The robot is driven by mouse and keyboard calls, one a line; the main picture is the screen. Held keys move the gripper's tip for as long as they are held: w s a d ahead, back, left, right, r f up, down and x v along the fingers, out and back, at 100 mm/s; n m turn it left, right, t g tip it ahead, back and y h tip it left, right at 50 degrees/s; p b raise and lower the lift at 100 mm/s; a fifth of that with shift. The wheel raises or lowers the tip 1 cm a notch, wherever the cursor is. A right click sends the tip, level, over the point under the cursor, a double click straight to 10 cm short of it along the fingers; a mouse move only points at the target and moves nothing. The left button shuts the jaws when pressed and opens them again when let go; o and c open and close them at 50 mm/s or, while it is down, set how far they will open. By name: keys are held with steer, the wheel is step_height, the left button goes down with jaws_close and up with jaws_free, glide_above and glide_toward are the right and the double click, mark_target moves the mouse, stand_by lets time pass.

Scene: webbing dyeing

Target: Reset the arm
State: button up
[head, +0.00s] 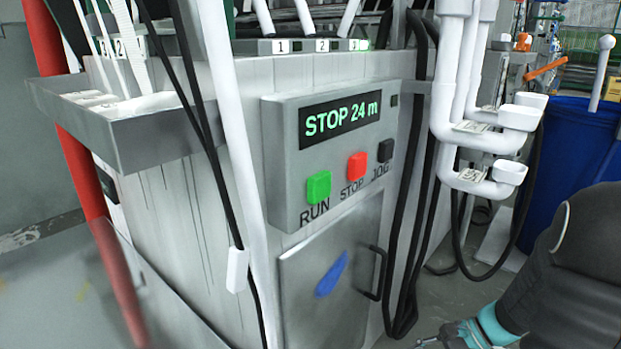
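My arm comes in from the lower right corner of the head view, dark grey with a teal band. My gripper (450,335) shows only in part at the bottom edge, pointing left. Its fingertips are cut off or too small to make out, so I cannot tell whether it is open or holds anything. It appears in front of the floor, to the right of the grey machine cabinet (225,225). The control panel (278,150) on the cabinet reads "STOP 24 m". Below it are a green RUN button (319,187), a red STOP button (357,166) and a black JOG button (385,150).
A cabinet door (318,290) has a dark handle. White pipes with cups (515,117) stick out right of the cabinet. A blue bin (570,145) stands behind my arm. Black cables and a red post (95,180) flank the machine. A grey tray (150,130) juts out left.

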steer(key=s+a+r+n+t+h+p, duration=0.1)
steer(key=s+a+r+n+h, duration=0.1)
steer(key=r, duration=0.6)
steer(key=s+a+r+n+t+h+p, duration=0.2)
steer(key=s+r+n+h, duration=0.2)
steer(key=s+r+n, duration=0.2)
steer(key=s+a+r+n+t+h+p, duration=0.1)
steer(key=s+a+r+n+t+h, duration=0.1)
steer(key=r+n, duration=0.4)
step_height(320, 180, up, 4)
steer(key=shift+s+a+r+n+h+p, duration=0.1)
steer(key=shift+s+a+n+h+p, duration=0.25)
steer(key=shift+s+h, duration=0.6)
